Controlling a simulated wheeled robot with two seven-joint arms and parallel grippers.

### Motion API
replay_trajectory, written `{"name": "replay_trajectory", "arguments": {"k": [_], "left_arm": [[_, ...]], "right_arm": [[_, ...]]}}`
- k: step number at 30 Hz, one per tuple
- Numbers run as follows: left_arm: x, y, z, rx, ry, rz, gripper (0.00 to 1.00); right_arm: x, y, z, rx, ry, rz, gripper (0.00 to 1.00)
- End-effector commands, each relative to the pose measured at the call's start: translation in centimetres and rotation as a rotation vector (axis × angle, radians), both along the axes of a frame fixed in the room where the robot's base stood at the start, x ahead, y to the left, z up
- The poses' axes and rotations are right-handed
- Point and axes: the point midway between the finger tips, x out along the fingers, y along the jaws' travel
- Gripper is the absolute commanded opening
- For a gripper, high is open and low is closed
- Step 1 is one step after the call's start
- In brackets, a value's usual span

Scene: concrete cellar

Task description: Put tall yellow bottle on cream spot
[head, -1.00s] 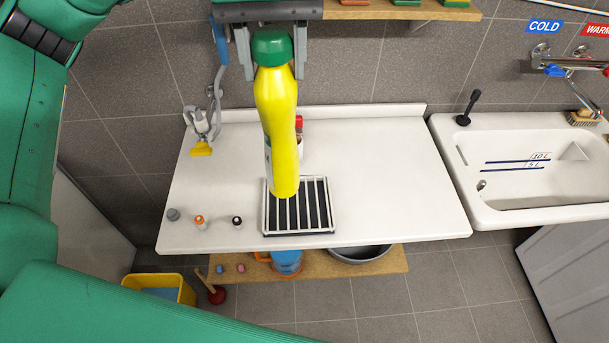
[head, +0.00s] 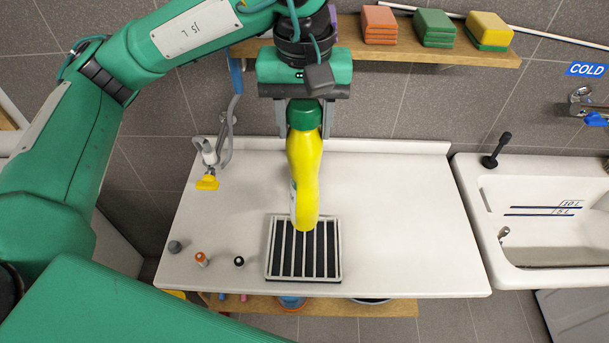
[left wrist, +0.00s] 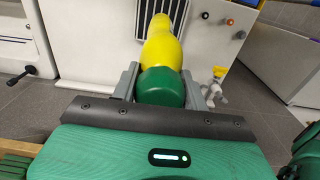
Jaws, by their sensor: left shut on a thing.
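The tall yellow bottle (head: 304,175) with its green cap (head: 304,114) hangs upright or slightly tilted in my left gripper (head: 304,122), whose two grey fingers are shut on its cap end. Its lower end overlaps the back part of the black rack with pale bars (head: 332,262) in the head view; I cannot tell the height between them. The left wrist view also shows the yellow bottle (left wrist: 162,48) between the fingers, pointing toward the white counter. I cannot make out a cream spot; the bottle and arm may hide it. My right gripper is not in view.
A shelf (head: 345,40) with sponges is above; a sink (head: 550,225) is right.

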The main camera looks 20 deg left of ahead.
Motion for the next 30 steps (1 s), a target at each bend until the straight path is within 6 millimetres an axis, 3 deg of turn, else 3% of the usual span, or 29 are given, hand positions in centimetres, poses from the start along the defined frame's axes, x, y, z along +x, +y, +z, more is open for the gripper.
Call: {"name": "replay_trajectory", "arguments": {"k": [12,30], "left_arm": [[-0.1,0.1,-7.3,0.002,0.002,-0.001,0.00],[-0.1,0.0,-12.9,0.001,-0.002,0.000,0.00]], "right_arm": [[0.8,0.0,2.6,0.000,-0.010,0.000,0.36],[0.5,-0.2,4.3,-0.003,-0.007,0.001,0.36]]}}
